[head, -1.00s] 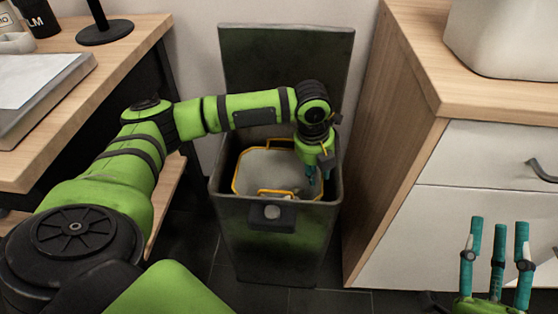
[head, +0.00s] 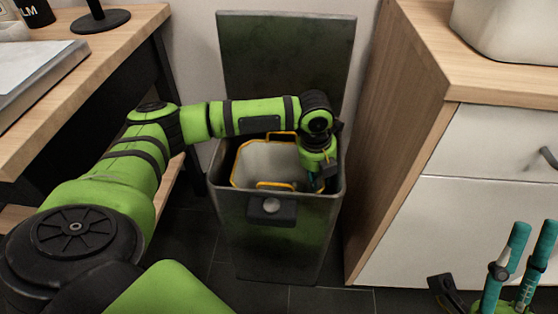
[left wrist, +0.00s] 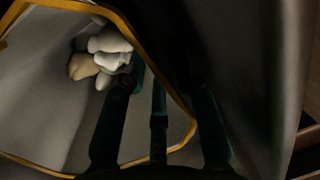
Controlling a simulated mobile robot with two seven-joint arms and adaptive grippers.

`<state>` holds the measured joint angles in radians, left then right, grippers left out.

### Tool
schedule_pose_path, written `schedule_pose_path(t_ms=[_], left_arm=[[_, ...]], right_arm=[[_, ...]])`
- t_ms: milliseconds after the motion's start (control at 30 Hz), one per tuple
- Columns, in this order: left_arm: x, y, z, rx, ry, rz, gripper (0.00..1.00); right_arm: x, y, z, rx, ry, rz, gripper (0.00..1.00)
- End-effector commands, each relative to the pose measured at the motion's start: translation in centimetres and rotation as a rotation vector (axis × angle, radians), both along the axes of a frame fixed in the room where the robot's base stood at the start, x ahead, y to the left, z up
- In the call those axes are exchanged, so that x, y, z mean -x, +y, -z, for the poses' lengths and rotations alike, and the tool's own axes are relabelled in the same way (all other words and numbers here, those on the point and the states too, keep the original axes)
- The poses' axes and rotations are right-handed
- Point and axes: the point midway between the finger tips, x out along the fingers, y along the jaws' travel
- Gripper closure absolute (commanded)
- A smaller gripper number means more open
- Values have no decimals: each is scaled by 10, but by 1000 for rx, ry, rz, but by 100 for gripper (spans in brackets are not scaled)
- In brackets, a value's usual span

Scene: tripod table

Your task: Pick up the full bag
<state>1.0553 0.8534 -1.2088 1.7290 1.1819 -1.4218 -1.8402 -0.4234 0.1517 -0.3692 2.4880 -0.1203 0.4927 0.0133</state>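The full bag (head: 268,160) is pale grey with a yellow-orange rim and handles, and sits inside the dark bin (head: 268,240). In the left wrist view its grey inner wall (left wrist: 40,95) and several pale lumps of contents (left wrist: 108,48) show. My left gripper (head: 316,184) points down into the bin at the bag's right side. Its fingers (left wrist: 160,105) are spread, with the bag's rim crossing the picture among them; contact cannot be told. My right gripper (head: 522,262) is at the lower right, fingers apart and empty, away from the bag.
The bin's lid (head: 286,70) stands open behind it. A wooden-sided cabinet with white drawers (head: 470,225) is close on the right. A wood-topped table (head: 125,45) stands on the left. Dark floor shows around the bin.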

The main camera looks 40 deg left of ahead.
Motion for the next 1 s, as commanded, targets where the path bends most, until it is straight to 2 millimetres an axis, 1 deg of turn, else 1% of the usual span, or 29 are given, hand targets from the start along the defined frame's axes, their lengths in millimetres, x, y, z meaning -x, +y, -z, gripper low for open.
schedule_pose_path(t_ms=[700, 1000], left_arm=[[0, 0, 4, 0, 1, 0, 70], [0, 0, 5, 0, 0, 0, 70]], right_arm=[[0, 0, -11, 0, 1, 0, 60], [0, 0, -11, 0, 1, 0, 60]])
